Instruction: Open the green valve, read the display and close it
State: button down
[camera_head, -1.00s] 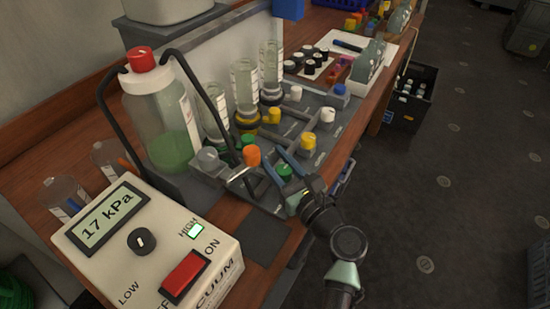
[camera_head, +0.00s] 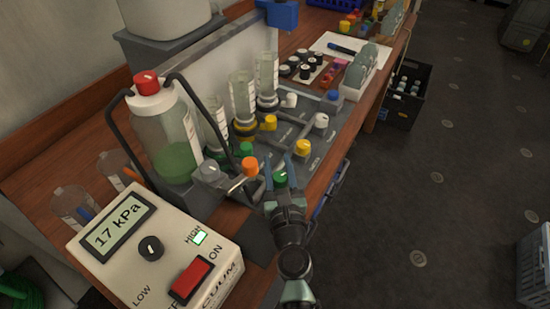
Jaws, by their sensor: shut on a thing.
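The green valve knob (camera_head: 280,178) sits at the front of the grey manifold (camera_head: 318,150). My gripper (camera_head: 279,172) is around this knob, with one blue-grey finger on each side, and is shut on it. The knob's base is hidden by my gripper. The display (camera_head: 118,227) on the white vacuum box reads 17 kPa in both frames. A green lamp (camera_head: 200,238) beside the word HIGH is lit.
An orange knob (camera_head: 250,167) is close to the left of my gripper. Yellow knobs (camera_head: 303,147) and white knobs (camera_head: 321,120) stand behind. A bottle of green liquid (camera_head: 165,135) stands at the left. The dark floor at right is mostly clear.

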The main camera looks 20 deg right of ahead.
jog(key=shift+d+r+m+g+h+p, duration=0.15)
jog(key=shift+m+g+h+p, duration=0.15)
jog(key=shift+m+h, duration=0.4)
jog(key=shift+d+r+m+g+h+p, duration=0.15)
jog(key=shift+m+g+h, duration=0.2)
jog(key=shift+h, duration=0.65)
jog(key=shift+s+f, duration=0.1)
jog(key=shift+f, duration=0.05)
jog(key=shift+c, duration=2.3)
grip_release()
jog(key=shift+f, duration=0.1)
jog(key=shift+m, duration=0.25)
jog(key=v, duration=1.3)
